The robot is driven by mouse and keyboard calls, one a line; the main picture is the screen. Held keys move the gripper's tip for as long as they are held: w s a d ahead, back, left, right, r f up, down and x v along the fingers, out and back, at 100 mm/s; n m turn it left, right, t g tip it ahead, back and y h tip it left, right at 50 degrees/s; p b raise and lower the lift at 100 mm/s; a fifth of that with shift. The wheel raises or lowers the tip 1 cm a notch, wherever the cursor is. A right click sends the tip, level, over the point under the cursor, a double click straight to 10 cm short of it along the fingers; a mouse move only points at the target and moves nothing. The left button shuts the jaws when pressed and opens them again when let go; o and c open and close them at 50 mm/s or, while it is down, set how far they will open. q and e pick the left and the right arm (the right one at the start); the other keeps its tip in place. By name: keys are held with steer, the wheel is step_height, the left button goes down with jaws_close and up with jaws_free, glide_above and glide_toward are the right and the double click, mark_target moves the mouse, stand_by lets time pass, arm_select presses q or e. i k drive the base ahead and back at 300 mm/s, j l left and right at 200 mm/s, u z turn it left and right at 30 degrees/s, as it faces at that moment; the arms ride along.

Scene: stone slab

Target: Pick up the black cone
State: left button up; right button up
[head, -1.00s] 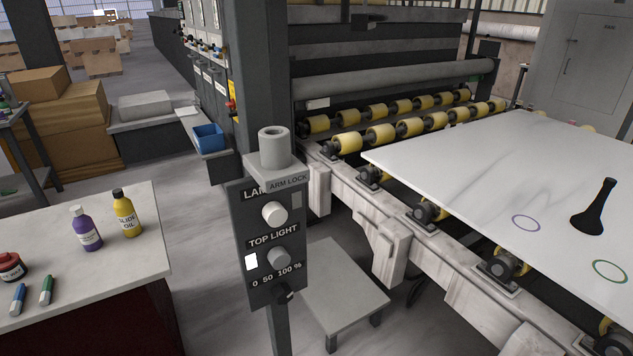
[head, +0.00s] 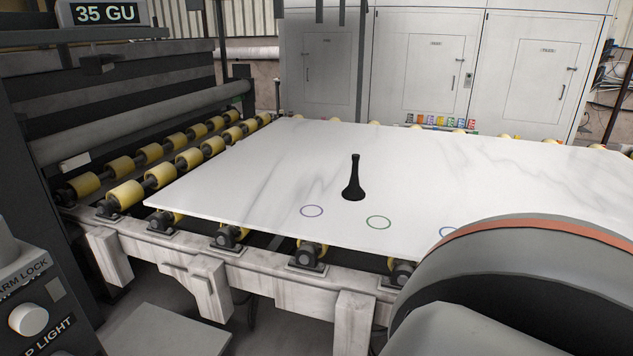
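The black cone (head: 353,182) stands upright on the white stone slab (head: 250,165) in the head view. It has a wide rounded base and a slim neck. It stands behind and between a purple ring (head: 312,211) and a green ring (head: 378,222) marked on the slab, touching neither as far as I can see. Neither of my grippers is in view. A large grey, rounded part with an orange band, likely my own arm, fills the lower right and hides part of the slab's front edge.
The slab lies on a roller frame with yellow rollers (head: 126,194). A control post with knobs (head: 28,319) stands at the lower left. A blue ring (head: 447,232) is partly hidden. Grey cabinets (head: 420,65) stand behind. The slab around the cone is clear.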

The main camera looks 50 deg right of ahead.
mark_target(353, 193)
steer(key=z, duration=3.1)
